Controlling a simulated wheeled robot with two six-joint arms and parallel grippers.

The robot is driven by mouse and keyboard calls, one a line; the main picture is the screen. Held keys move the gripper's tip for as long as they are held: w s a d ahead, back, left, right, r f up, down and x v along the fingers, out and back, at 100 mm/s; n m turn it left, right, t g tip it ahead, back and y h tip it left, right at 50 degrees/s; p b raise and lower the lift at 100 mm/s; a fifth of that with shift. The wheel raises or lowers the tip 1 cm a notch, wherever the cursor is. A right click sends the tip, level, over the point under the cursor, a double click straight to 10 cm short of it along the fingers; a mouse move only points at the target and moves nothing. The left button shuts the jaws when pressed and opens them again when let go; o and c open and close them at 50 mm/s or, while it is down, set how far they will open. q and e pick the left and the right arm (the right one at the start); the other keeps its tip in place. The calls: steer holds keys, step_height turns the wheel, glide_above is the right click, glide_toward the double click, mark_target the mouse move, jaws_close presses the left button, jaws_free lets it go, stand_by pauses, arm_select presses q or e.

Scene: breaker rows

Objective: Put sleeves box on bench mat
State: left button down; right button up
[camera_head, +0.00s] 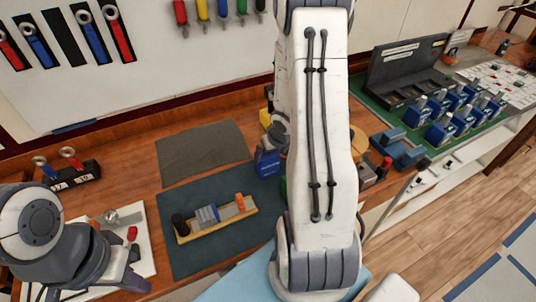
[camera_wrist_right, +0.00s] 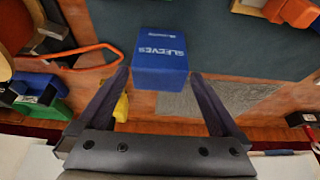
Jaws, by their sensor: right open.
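The sleeves box (camera_wrist_right: 160,58) is a blue box with white "SLEEVES" lettering, ahead of and partly between my right fingertips in the wrist view. My right gripper (camera_wrist_right: 160,78) is open, with a finger on each side and no clear grip. In the head view the box (camera_head: 267,162) is by the right edge of the dark teal bench mat (camera_head: 180,260), partly hidden by my right arm. The teal mat also shows in the wrist view (camera_wrist_right: 230,45). My left gripper (camera_head: 127,277) is low at the left; its fingers are not clear.
A wooden rail with modules (camera_head: 215,219) occupies the middle of the teal mat. A grey mat (camera_head: 205,152) lies behind it, empty. A black plier holder (camera_head: 75,175) and white board (camera_head: 147,240) are at left. Blue breakers (camera_head: 443,133) stand at right.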

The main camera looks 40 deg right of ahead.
steer(key=d+p+v, duration=0.1)
steer(key=p+v, duration=0.1)
steer(key=v, duration=0.3)
steer(key=a+r+n+g, duration=0.1)
steer(key=a+r+n, duration=0.1)
steer(key=a+r, duration=0.5)
steer(key=a+r+n, duration=0.2)
steer(key=a, duration=0.9)
steer(key=s+a+r+n+g+y, duration=0.1)
steer(key=s+a+r+n, duration=0.2)
steer(key=s+a, duration=0.5)
steer(key=s+a+r+n+g+y, duration=0.1)
steer(key=s+a+r+n+g, duration=0.1)
steer(key=s+a, duration=0.6)
steer(key=shift+s+r+n, duration=0.6)
steer(key=shift+s+r, duration=0.05)
steer(key=shift+s, duration=0.1)
step_height(320, 180, down, 6)
steer(key=b, duration=0.6)
steer(key=shift+f, duration=0.15)
